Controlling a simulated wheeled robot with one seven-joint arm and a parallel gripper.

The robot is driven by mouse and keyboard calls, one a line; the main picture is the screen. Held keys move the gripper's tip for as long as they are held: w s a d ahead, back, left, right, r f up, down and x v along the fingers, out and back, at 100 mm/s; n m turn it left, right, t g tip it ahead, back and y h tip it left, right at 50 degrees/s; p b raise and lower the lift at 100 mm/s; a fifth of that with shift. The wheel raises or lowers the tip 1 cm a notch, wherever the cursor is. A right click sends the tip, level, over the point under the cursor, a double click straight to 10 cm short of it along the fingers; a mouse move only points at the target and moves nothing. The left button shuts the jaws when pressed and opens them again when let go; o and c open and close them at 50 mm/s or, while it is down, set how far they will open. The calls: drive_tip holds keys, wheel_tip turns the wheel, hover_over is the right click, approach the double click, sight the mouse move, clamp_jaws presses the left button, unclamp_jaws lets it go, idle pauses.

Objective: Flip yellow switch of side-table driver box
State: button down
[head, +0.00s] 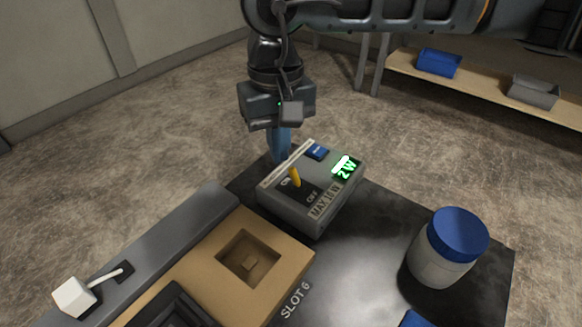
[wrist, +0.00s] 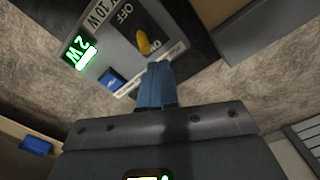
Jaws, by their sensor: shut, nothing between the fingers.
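The driver box (head: 290,213) is a grey console on the dark side table. Its yellow switch (head: 295,177) stands on a black plate between ON and OFF labels; which way it is set is hard to tell. The green display (head: 346,167) reads 2 W. My gripper (head: 281,158) is shut and empty, its blue fingers pointing down by the box's far edge, on the ON side. In the wrist view the fingertips (wrist: 157,68) appear just short of the yellow switch (wrist: 143,42), apart from it. Whether they touch the box is unclear.
A blue button or block (head: 317,151) sits on the box beside the display. A blue-lidded jar (head: 447,248) stands at right on the dark table (head: 345,262). A tan slotted fixture (head: 215,290) is at front left. A shelf with blue (head: 438,62) and grey bins is behind.

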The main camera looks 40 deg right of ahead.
drive_tip(key=shift+f+b, duration=1.05)
drive_tip(key=shift+b, duration=0.25)
drive_tip(key=shift+s+d+b, duration=0.3)
drive_tip(key=shift+s+b, duration=0.05)
drive_tip(key=shift+s, duration=0.55)
drive_tip(key=shift+r, duration=0.1)
wheel_tip(320, 180, up, 7)
drive_tip(key=p, duration=0.2)
drive_tip(key=shift+w+a, duration=0.15)
drive_tip(key=shift+w, duration=0.2)
idle(0.4)
idle(0.3)
